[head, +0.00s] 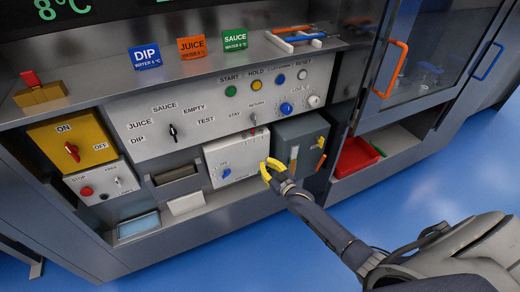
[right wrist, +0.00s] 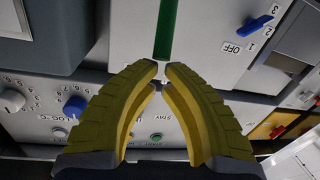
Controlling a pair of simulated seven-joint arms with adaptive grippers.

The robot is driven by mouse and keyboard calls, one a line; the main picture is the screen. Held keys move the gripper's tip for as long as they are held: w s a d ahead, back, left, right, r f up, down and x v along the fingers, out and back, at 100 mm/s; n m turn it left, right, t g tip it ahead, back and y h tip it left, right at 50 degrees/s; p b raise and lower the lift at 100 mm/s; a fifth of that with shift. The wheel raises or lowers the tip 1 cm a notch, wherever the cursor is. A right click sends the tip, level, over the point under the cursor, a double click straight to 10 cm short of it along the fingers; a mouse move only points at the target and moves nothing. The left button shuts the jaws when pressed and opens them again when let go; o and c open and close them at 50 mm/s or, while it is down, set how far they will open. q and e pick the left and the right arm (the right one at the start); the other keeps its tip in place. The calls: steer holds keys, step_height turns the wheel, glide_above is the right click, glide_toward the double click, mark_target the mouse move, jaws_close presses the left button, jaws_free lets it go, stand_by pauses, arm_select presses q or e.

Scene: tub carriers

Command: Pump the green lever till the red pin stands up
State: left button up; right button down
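The green lever shows in the right wrist view as a flat green bar (right wrist: 165,28) against a pale panel face. Its lower end lies just beyond my fingertips. I cannot make it out clearly in the head view. My right gripper (head: 268,170) is in front of the white box (head: 213,155) with the blue knob. In the right wrist view my right gripper's yellow fingertips (right wrist: 162,74) are drawn nearly together, with only a thin gap and nothing visible held between them. I cannot pick out the red pin with certainty. My left gripper is out of view.
A blue-grey box (head: 311,128) with an orange handle stands right of the white box. The wide control panel (head: 200,108) with knobs and buttons is above. A red tray (head: 355,156) lies further right. Open blue floor (head: 420,185) is in front.

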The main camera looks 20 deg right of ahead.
steer(key=shift+s+f, duration=0.8)
steer(key=shift+s, duration=0.2)
steer(key=shift+s+f, duration=0.8)
steer(key=shift+s, duration=0.15)
steer(key=shift+f, duration=0.1)
